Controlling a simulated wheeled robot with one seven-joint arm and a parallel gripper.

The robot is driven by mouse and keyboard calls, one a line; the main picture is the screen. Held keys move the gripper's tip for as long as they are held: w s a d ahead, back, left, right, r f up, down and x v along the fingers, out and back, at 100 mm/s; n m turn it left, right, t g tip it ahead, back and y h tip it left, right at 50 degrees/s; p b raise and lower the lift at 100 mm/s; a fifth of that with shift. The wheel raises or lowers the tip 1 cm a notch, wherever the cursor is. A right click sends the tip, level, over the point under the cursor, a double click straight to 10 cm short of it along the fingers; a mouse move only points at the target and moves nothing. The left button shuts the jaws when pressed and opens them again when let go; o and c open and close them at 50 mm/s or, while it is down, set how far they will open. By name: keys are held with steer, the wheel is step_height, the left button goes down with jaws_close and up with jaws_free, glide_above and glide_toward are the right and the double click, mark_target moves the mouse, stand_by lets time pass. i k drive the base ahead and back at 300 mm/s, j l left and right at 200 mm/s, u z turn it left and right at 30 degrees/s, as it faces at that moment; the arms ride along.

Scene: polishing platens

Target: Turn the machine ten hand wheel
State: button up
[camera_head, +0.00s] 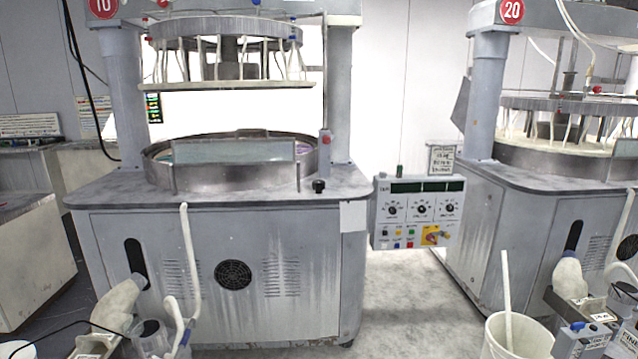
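Machine ten (180,225) stands left of centre, with a red sign 10 (103,7) on its upper left post. I cannot make out a clear hand wheel on it. A small black knob (319,186) sits on the front right of its worktop; I cannot tell if it is the hand wheel. A round black grille (233,273) is on its front panel. A control box (419,212) with dials and a yellow-and-red switch (434,235) is at its right side. My gripper is not in view.
Machine twenty (477,220) stands at the right, with a floor gap (405,300) between the machines. Hoses and a clear container (152,340) are at the lower left.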

mark_target(318, 185)
steer(key=i+u, duration=0.2)
steer(key=i, duration=0.95)
